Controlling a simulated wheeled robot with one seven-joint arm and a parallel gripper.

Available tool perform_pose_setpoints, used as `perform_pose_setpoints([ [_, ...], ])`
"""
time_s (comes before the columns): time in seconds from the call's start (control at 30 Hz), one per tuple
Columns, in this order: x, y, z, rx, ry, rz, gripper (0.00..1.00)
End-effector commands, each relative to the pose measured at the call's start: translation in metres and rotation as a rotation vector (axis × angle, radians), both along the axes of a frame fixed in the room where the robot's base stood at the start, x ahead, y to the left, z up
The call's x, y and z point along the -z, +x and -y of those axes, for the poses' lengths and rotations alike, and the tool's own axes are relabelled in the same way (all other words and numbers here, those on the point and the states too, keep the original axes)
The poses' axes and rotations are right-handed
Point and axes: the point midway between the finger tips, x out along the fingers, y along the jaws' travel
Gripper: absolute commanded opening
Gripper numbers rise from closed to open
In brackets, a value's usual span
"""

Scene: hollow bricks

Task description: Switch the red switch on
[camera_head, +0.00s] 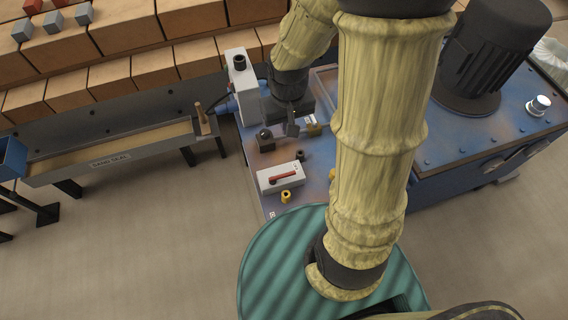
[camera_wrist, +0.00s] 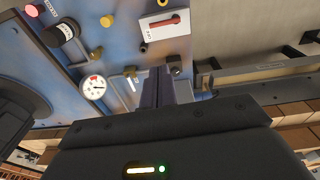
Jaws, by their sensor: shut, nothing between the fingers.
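The red switch (camera_head: 283,176) is a red lever lying across a white plate on the blue machine top, near its front edge. In the wrist view the red lever (camera_wrist: 165,22) shows on its white plate at the top, beyond the fingertips. My gripper (camera_head: 292,128) is shut and empty above the machine, behind the switch and apart from it. Its closed fingers (camera_wrist: 158,72) point toward the panel in the wrist view. The lever is not covered in either view.
A yellow ring (camera_head: 286,196) and a black-knobbed block (camera_head: 265,142) sit near the switch. A white box (camera_head: 241,80) stands at the back. A round gauge (camera_wrist: 93,87) shows in the wrist view. A dark motor (camera_head: 490,55) stands right; a trough (camera_head: 110,150) runs left.

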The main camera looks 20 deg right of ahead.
Motion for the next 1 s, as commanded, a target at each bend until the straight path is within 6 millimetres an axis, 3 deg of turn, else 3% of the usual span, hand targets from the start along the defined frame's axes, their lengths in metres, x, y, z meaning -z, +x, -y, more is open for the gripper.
perform_pose_setpoints([
  [0.3, 0.079, 0.058, 0.001, 0.002, 0.006, -0.205, 0.0],
  [0.5, 0.114, 0.079, 0.002, 0.02, 0.021, -0.274, 0.0],
  [1.0, 0.123, 0.083, 0.002, 0.023, 0.023, -0.287, 0.0],
])
